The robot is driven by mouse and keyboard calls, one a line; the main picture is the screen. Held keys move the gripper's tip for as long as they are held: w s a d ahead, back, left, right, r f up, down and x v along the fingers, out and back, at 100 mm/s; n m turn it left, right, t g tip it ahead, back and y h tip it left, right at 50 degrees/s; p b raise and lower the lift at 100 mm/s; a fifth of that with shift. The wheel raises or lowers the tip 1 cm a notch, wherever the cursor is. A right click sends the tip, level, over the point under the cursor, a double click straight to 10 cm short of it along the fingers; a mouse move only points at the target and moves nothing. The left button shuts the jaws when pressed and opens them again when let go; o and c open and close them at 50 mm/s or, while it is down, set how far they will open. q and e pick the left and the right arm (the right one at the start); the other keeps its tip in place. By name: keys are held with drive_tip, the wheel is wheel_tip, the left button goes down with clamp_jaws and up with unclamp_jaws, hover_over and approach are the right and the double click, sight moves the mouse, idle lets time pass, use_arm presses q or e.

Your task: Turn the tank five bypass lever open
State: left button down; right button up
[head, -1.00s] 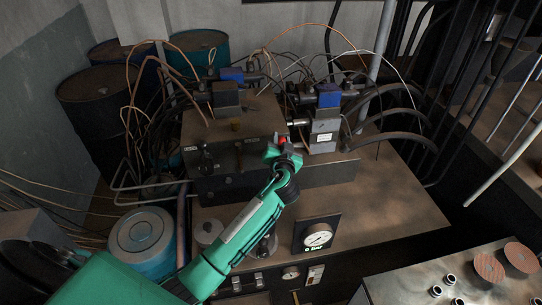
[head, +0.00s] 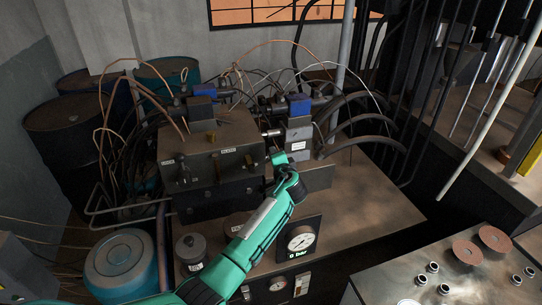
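The dark tank block (head: 212,150) stands on the brown bench, with small white labels on its front face. Small dark fittings show on that face, including a handle-like one (head: 249,161) near its right end. I cannot tell for sure which is the tank five bypass lever, or its position. My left gripper (head: 279,160) is at the end of the teal arm, by the right front corner of the block and below a grey valve body. Its fingers are small and partly hidden, so I cannot tell whether they are open or touching anything. My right gripper is not in view.
A grey valve body (head: 298,139) with a blue top and hoses stands behind my gripper. A pressure gauge (head: 300,239) is at the bench front. Blue drums (head: 121,262) stand left. A metal table (head: 445,262) with brown discs is at the lower right.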

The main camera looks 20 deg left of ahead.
use_arm(q)
drive_tip(key=shift+w+d+f+m+g+y, duration=0.1)
drive_tip(key=shift+d+f+m+g+y, duration=0.05)
drive_tip(key=shift+f+m, duration=0.4)
drive_tip(key=shift+w+d+f+m+g+y, duration=0.1)
drive_tip(key=shift+d+f+m+g+y, duration=0.05)
drive_tip(key=shift+f+m, duration=0.35)
drive_tip(key=shift+f+m+y+b, duration=0.3)
drive_tip(key=shift+f+m+b, duration=0.15)
drive_tip(key=shift+f+m, duration=0.5)
drive_tip(key=shift+f, duration=0.1)
drive_tip(key=c, duration=1.1)
unclamp_jaws()
drive_tip(key=shift+w, duration=0.1)
drive_tip(key=shift+c, duration=0.2)
drive_tip(key=b+v, duration=0.3)
drive_tip(key=v, duration=1)
drive_tip(key=shift+s+d+r+b, duration=0.25)
drive_tip(key=shift+d+r+b, duration=0.05)
drive_tip(key=shift+b, duration=0.05)
